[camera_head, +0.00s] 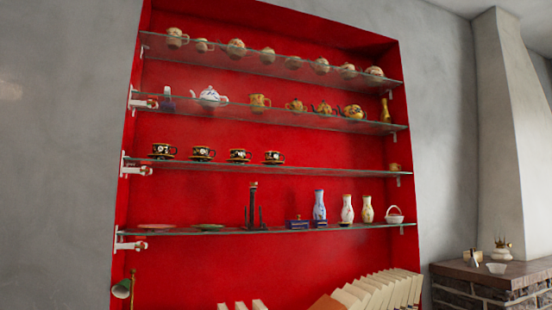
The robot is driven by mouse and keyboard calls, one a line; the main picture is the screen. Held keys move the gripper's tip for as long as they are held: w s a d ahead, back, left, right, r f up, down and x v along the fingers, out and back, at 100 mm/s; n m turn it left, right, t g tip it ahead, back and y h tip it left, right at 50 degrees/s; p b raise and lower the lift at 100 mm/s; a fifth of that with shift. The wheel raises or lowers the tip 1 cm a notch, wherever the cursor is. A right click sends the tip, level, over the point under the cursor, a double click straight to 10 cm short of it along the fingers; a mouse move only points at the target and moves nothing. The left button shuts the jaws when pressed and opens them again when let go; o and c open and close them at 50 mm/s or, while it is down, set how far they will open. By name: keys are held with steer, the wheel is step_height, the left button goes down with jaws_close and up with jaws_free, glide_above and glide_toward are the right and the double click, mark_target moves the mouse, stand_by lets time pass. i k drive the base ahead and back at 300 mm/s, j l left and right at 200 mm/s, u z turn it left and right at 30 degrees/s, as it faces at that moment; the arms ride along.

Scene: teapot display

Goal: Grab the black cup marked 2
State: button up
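Several black cups with light and gold patterns stand in a row on saucers on the third glass shelf (340,170) from the top, at its left half. From left to right they are a first cup (163,149), a second cup (203,152), a third cup (239,155) and a fourth cup (273,156). Pale marks show on their fronts, too small to read, so I cannot tell which is marked 2. My gripper is not in view.
Glass shelves cross a red wall niche. Teapots (210,96) fill the upper shelves; vases (347,208) and a dark candlestick-like object (252,205) stand below. Books (375,292) are at the bottom. A brick ledge (495,280) is at right. The cup shelf's right half is mostly clear.

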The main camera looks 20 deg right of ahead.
mark_target(235, 154)
steer(key=i+l, duration=1)
steer(key=l+u, duration=0.05)
steer(key=l, duration=0.05)
